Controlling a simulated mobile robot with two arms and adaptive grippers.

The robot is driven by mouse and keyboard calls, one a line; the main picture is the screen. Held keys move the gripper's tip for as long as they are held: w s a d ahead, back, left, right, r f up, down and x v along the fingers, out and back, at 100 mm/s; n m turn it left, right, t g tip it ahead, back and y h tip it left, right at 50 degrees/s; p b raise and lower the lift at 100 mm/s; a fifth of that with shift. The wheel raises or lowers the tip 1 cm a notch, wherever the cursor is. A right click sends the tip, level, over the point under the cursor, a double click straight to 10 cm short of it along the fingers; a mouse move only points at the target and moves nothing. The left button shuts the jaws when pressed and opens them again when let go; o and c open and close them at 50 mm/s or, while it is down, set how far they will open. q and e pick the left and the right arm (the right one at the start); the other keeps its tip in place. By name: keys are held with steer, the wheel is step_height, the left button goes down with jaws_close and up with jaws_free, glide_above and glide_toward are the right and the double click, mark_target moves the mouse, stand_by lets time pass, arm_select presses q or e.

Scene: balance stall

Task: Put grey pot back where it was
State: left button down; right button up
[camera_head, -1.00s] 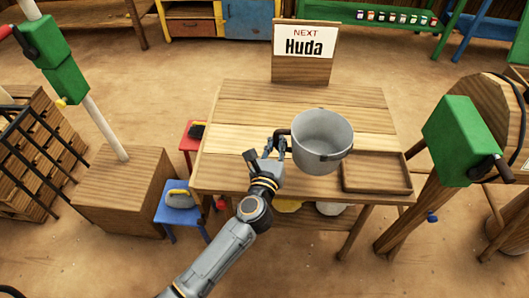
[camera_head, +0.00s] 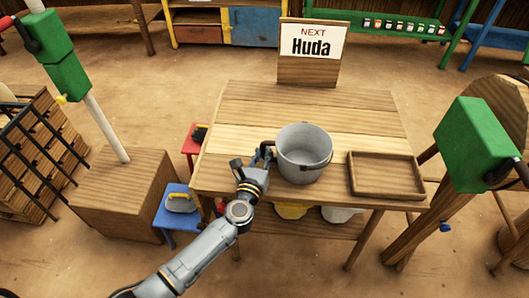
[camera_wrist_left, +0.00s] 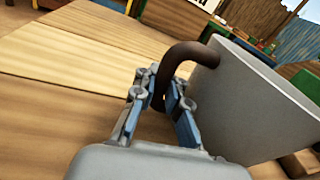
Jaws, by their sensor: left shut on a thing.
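The grey pot (camera_head: 304,160) is over the front middle of the wooden table (camera_head: 300,105), upright, just left of the wooden tray. I cannot tell whether its base touches the tabletop. Its dark curved handle (camera_wrist_left: 182,58) shows in the left wrist view, coming off the pot wall (camera_wrist_left: 245,105). My left gripper (camera_head: 262,158) is at the pot's left side, shut on the handle. In the left wrist view the gripper's fingers (camera_wrist_left: 160,90) sit around the lower end of the handle. My right gripper is not in view.
The shallow tray (camera_head: 386,153) lies empty at the table's right front. A sign reading "NEXT Huda" (camera_head: 308,50) stands at the back edge. A yellow pot (camera_head: 291,211) and a white one (camera_head: 342,214) are on the shelf below. The back of the tabletop is clear.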

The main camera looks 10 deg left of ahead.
arm_select(q)
steer(key=c, duration=1.4)
jaws_free()
steer(key=shift+o, duration=0.2)
steer(key=shift+s, duration=0.15)
steer(key=s, duration=0.3)
steer(key=s+a, duration=0.1)
steer(key=s, duration=0.3)
steer(key=s+a, duration=0.1)
steer(key=s, duration=0.2)
steer(key=shift+s+r, duration=0.15)
steer(key=shift+s, duration=0.2)
steer(key=shift+s+r, duration=0.1)
steer(key=shift+s, duration=0.35)
